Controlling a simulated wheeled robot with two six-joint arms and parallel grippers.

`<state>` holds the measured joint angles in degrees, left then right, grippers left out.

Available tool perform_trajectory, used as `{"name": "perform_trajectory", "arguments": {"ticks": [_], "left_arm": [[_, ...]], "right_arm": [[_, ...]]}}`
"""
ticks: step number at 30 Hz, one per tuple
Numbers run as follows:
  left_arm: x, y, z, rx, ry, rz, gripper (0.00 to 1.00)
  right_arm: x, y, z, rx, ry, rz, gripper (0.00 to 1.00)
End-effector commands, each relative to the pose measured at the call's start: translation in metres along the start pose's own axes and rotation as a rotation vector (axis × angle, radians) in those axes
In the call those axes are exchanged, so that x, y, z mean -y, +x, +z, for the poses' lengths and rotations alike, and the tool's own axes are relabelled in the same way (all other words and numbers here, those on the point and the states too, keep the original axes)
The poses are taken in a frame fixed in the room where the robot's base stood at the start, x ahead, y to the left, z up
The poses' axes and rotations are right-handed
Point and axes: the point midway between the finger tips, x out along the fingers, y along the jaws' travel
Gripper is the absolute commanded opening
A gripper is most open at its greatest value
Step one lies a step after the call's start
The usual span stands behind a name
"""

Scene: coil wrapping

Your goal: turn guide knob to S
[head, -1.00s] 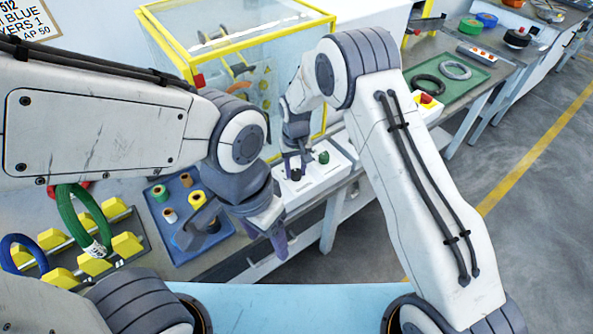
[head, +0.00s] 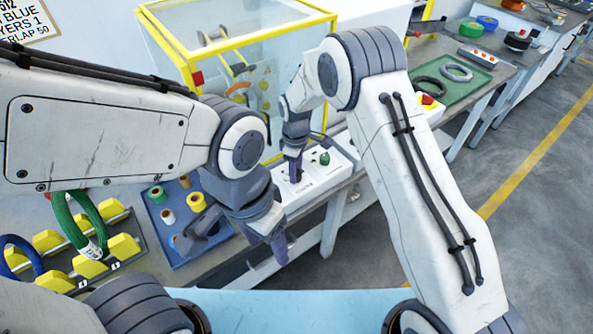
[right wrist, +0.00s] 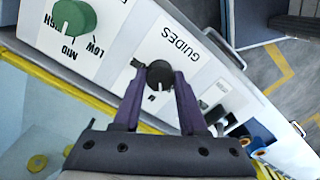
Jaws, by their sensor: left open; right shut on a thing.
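The black guide knob (right wrist: 159,76) sits on the white control panel (right wrist: 120,75), beside the printed word GUIDES. It has a pale pointer mark, but I cannot read which letter it points at. My right gripper (right wrist: 157,82) is shut on the knob, one purple-grey finger on each side. In the head view my right gripper (head: 293,176) reaches down onto the panel and hides the knob. My left gripper (head: 232,246) is open and empty, above the front edge of the bench near the blue tray.
A green knob (right wrist: 74,18) marked HIGH, MID and LOW sits on the same panel. A yellow-framed clear guard (head: 230,50) stands behind. The blue tray (head: 160,225) holds several spools. Green and blue coils lie on yellow holders at left. A red button (head: 427,99) is at right.

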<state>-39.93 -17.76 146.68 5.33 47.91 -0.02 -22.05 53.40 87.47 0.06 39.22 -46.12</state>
Motion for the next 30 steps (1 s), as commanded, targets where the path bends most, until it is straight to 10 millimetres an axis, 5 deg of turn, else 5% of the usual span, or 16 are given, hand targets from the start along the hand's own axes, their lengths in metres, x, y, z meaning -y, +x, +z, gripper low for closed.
{"name": "perform_trajectory", "arguments": {"ticks": [15, 30], "left_arm": [[0.0003, 0.0044, 0.0002, 0.0, 0.0, 0.0, 0.64], [0.0004, 0.0055, 0.0003, 0.0, 0.0, 0.0, 0.64]], "right_arm": [[-0.0051, -0.003, -0.0007, -0.004, -0.439, 0.013, 0.0], [-0.0058, -0.0036, -0.0009, -0.004, -0.611, 0.016, 0.0]]}}
